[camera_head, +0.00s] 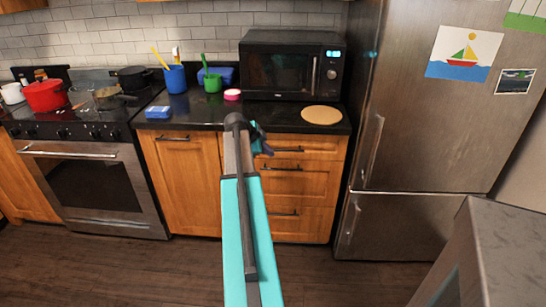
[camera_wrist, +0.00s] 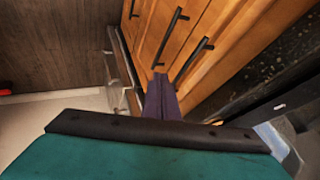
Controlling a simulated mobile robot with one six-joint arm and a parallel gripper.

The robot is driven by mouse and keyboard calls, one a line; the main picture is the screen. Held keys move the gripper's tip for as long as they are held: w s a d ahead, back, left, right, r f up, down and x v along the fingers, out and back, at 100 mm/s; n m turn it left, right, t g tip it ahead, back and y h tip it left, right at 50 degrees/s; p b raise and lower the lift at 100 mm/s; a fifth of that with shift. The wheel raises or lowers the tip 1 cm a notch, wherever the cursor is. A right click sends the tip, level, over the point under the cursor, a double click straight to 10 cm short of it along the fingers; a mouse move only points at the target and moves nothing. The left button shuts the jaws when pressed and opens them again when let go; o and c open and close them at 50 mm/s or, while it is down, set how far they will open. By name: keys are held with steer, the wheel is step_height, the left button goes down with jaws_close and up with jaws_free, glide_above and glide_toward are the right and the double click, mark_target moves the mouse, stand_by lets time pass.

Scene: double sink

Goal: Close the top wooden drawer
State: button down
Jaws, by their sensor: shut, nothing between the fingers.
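The top wooden drawer (camera_head: 318,146) is directly under the black counter, right of my arm in the head view. Its front looks about level with the drawers below, but I cannot tell whether a small gap is left. Its dark bar handle (camera_wrist: 192,60) is nearest the counter in the wrist view. My gripper (camera_head: 264,142) is in front of the drawer's left part, partly hidden by my arm. In the wrist view my gripper (camera_wrist: 159,80) is shut and empty, its fingertips close to the drawer fronts near the handle; contact is not clear.
Lower drawers (camera_head: 306,187) sit below, with bar handles. The counter (camera_head: 270,116) holds a microwave (camera_head: 291,66), cups and a round board (camera_head: 321,115). A fridge (camera_head: 420,110) stands right and an oven (camera_head: 90,180) left. The floor (camera_head: 150,270) in front is clear.

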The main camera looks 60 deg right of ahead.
steer(key=shift+v, duration=1.8)
